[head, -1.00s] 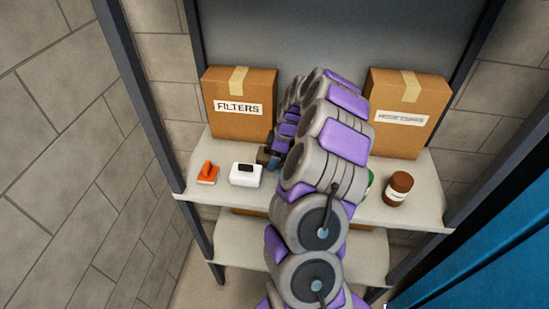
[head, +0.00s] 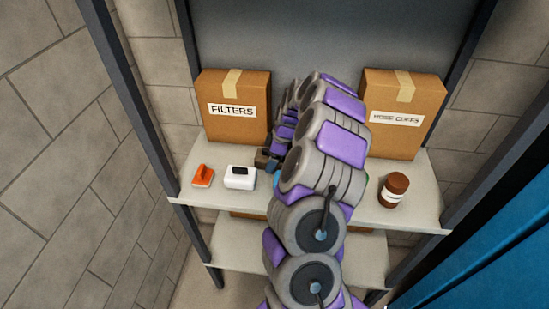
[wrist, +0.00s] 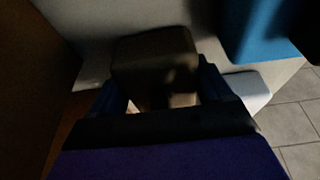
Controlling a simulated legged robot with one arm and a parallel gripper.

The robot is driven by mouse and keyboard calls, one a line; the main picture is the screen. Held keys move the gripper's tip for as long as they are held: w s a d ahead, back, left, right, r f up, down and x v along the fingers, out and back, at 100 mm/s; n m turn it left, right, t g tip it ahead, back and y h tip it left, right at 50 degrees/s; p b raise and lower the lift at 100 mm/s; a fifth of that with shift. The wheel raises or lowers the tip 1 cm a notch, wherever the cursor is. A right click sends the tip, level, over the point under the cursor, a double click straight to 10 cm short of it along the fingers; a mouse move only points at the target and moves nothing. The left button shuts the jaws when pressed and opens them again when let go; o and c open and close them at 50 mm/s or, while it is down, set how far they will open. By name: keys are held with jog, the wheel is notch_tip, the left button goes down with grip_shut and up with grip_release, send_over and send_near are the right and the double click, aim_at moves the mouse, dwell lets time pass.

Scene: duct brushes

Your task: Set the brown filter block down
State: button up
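The brown filter block (wrist: 155,60) is between the fingers of my gripper (wrist: 165,88) in the dark wrist view. My gripper appears shut on it, though shadow hides the contact. In the head view the block (head: 262,158) shows as a small brown shape at the end of my arm, beside the white device, over the upper shelf (head: 225,205). Most of my gripper is hidden behind my arm there. I cannot tell whether the block touches the shelf.
A FILTERS box (head: 238,125) and another labelled box (head: 400,135) stand at the back. An orange tool (head: 203,176), a white device (head: 240,178) and a brown jar (head: 393,190) stand in front. A blue object (wrist: 258,30) is close right of the block.

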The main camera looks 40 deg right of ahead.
jog(key=shift+s+a+f+g+p, duration=0.3)
jog(key=shift+s+a+f, duration=0.05)
jog(key=shift+a+f, duration=0.15)
jog(key=v, duration=0.4)
jog(key=p+v, duration=0.1)
jog(key=v, duration=0.6)
jog(key=shift+w+d+r+p, duration=0.3)
jog(key=shift+r, duration=0.1)
jog(key=s+a+r+g, duration=0.15)
jog(key=a+r, duration=0.25)
jog(key=a, duration=0.4)
jog(key=s+a+r+m, duration=0.1)
jog(key=s+a+r, duration=0.2)
jog(key=a, duration=0.6)
jog(key=s+a+r, duration=0.2)
jog(key=a+r, duration=0.2)
jog(key=a, duration=0.4)
jog(key=s+a+f+m+g+h, duration=0.1)
jog(key=s+a+m, duration=0.2)
jog(key=s, duration=0.9)
jog(key=s+a+f+m+g+h, duration=0.1)
jog(key=s+a+m, duration=0.3)
jog(key=s, duration=0.8)
jog(key=shift+a+f, duration=0.15)
jog(key=shift+a, duration=0.75)
jog(key=shift+d+g, duration=0.15)
jog(key=shift+g, duration=0.1)
